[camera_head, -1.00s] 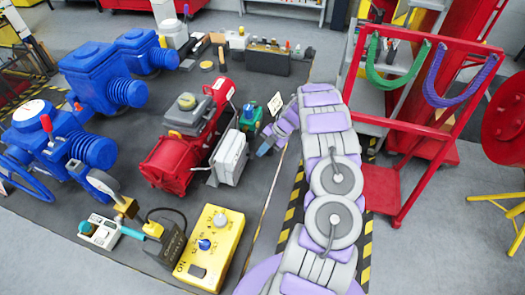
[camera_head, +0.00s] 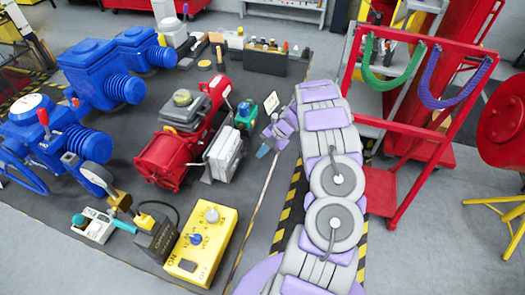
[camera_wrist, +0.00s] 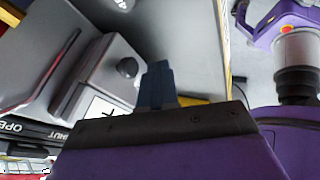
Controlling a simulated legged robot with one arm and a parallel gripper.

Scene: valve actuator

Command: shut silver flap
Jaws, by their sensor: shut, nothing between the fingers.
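The silver flap (camera_head: 225,152) is a pale metal panel on the right side of the red actuator (camera_head: 168,158) in the head view. It appears to stand out from the red body, but I cannot tell its exact angle. In the wrist view the closed blue-grey fingers (camera_wrist: 158,85) point at a grey surface. A grey box with a black knob (camera_wrist: 128,67) is left of them; I cannot tell which grey surface there is the flap.
A small green device (camera_head: 246,114) and a white tag (camera_head: 271,103) stand between the actuator and my arm. A yellow control box (camera_head: 202,245) is in front. Blue actuators (camera_head: 95,75) are at left, a red cart (camera_head: 405,150) at right. Dark mat is bare near my gripper.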

